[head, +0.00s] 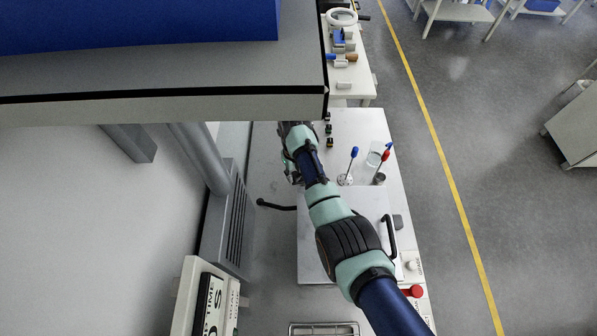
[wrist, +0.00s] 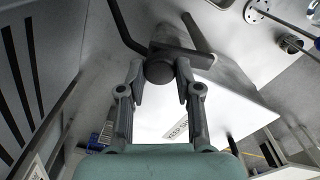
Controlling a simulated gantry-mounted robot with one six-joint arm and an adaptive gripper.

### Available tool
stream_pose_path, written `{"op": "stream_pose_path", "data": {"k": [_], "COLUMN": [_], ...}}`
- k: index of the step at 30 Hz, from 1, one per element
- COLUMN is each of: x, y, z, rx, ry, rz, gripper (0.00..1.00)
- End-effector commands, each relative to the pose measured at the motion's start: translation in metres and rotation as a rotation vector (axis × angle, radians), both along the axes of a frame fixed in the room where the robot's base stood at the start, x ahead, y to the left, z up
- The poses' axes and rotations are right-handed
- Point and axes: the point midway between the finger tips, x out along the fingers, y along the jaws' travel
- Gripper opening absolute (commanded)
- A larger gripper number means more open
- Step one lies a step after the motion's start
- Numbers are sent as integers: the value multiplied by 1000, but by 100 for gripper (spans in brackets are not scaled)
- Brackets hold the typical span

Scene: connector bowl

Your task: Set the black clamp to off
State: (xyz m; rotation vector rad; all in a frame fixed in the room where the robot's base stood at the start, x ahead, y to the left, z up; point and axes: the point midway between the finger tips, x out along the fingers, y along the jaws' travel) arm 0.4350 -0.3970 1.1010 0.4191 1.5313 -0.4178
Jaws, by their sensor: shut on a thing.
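The black clamp (wrist: 160,71) is in the upper middle of the wrist view. It has a dark round end facing me, a flat crosspiece behind it and a dark bar running up to the right. My gripper (wrist: 160,66) has one finger on each side of the clamp and is shut on it. In the head view my gripper (head: 291,165) is at the far end of my arm, by the left edge of the white worktop. The clamp cannot be made out there, as my arm and gripper cover that area.
A white plate (head: 312,245) with a black handle (head: 391,237) lies under my arm. A bent black lever (head: 277,206) sticks out left. Blue-topped (head: 353,153) and red-topped (head: 384,156) tools stand right of my arm. A grey overhead shelf (head: 170,85) is close above left.

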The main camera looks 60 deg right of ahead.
Motion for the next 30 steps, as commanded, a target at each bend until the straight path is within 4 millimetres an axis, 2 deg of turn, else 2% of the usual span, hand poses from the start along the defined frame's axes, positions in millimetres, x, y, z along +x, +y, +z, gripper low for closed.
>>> {"op": "stream_pose_path", "data": {"k": [6,7,11,12,22,26,30], "x": [1,1,0,0,0,1,1], "y": [-1,-1,-1,-1,-1,-1,-1], "z": [1,1,1,0,4,26,62], "rx": [-2,-3,-2,-2,-2,-5,-5], "ry": [-2,-3,-2,-2,-2,-4,-5], "rz": [1,1,1,1,1,1,1], "gripper": [0,35,57,59,59,59,59]}}
